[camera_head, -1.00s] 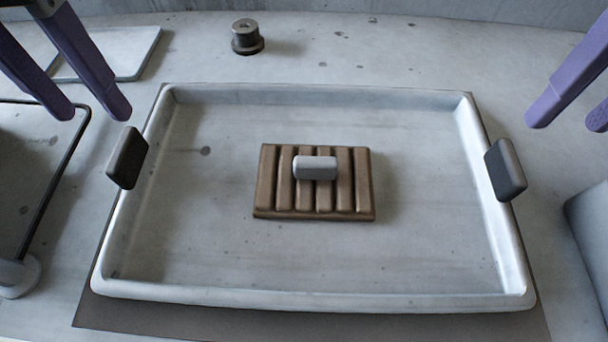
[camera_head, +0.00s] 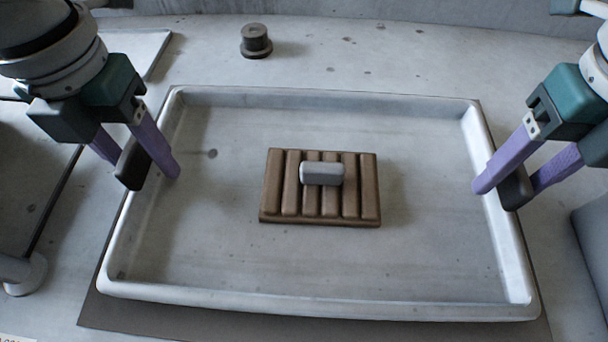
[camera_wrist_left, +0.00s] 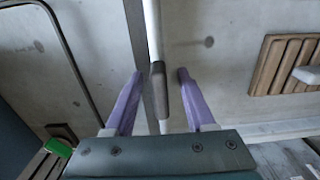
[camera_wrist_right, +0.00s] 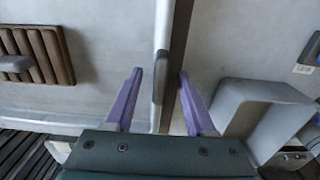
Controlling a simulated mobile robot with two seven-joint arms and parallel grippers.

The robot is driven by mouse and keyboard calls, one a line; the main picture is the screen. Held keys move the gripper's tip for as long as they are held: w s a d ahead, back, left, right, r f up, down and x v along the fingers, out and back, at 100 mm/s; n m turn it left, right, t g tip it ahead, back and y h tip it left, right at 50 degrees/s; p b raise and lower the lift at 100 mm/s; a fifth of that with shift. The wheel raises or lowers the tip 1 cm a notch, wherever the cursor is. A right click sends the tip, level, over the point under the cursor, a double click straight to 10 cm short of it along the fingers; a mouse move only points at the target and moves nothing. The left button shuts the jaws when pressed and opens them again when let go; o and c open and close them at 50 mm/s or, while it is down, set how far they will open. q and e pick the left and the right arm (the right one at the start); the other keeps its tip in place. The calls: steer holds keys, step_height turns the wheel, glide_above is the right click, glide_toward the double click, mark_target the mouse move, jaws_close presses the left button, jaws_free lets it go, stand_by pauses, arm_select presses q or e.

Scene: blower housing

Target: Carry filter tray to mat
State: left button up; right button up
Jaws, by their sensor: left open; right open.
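The filter tray (camera_head: 320,309) is a large pale rectangular tray with a raised rim and a dark handle on each short side. A brown ribbed filter block (camera_head: 320,208) with a grey grip lies inside it, near the middle. The tray rests on a dark flat sheet (camera_head: 150,318); whether this is the mat I cannot tell. My left gripper (camera_head: 146,177) is open, its fingers on either side of the left handle (camera_wrist_left: 160,92). My right gripper (camera_head: 506,190) is open, its fingers on either side of the right handle (camera_wrist_right: 159,85). Both grippers show gaps at the handles in the wrist views.
A dark round knob (camera_head: 256,42) stands behind the tray. A pale slab (camera_head: 140,50) lies at the back left. A dark-edged panel (camera_head: 30,180) is at the left, and a grey box (camera_head: 592,240) stands close on the right.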

arm_select(q)
steer(key=shift+f, duration=0.2)
arm_select(e)
steer(key=shift+f, duration=0.15)
arm_select(q)
jaws_close()
arm_select(e)
jaws_close()
arm_select(q)
steer(key=shift+r, duration=0.1)
stand_by(0.9)
